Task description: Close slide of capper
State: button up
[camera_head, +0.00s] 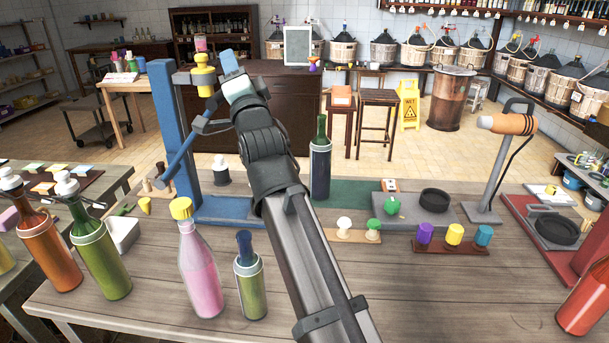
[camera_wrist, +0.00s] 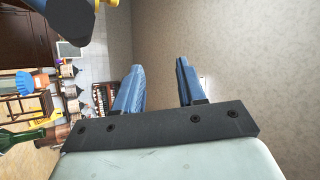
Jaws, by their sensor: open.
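The capper is a blue stand with an upright column (camera_head: 168,120), a base plate (camera_head: 235,208) and a yellow head (camera_head: 204,78) on a short arm at its top. A blue lever (camera_head: 181,157) slants up right from the column toward a dark part beside my wrist. My gripper (camera_head: 229,62) is raised just right of the yellow head and looks apart from it. In the wrist view its two blue fingers (camera_wrist: 158,82) are spread with nothing between them. A blue and yellow part (camera_wrist: 62,15), likely of the capper, shows at top left there. My arm hides part of the base.
A pink bottle (camera_head: 200,270) and a small green bottle (camera_head: 250,285) stand at the front of the table. A dark green bottle (camera_head: 320,165) stands right of my arm. Stoppers and a grey stand (camera_head: 490,170) are farther right. The table's front right is mostly clear.

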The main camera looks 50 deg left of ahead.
jog(key=w+d+f+g+h, duration=0.1)
jog(key=w+f+h, duration=0.35)
jog(key=f, duration=0.35)
jog(key=w+d+f+h, duration=0.1)
jog(key=w+f+h, duration=0.35)
jog(key=f, duration=0.45)
jog(key=w+d+f+n+g+h, duration=0.35)
jog(key=d+f+h, duration=0.35)
jog(key=d+f, duration=0.45)
jog(key=w+a+f+n+h, duration=0.2)
jog(key=w+a+n, duration=0.25)
jog(key=a, duration=0.65)
jog(key=shift+m, duration=0.4)
jog(key=x, duration=1.3)
jog(key=shift+d+f, duration=0.1)
jog(key=shift+c, duration=0.5)
grip_shut()
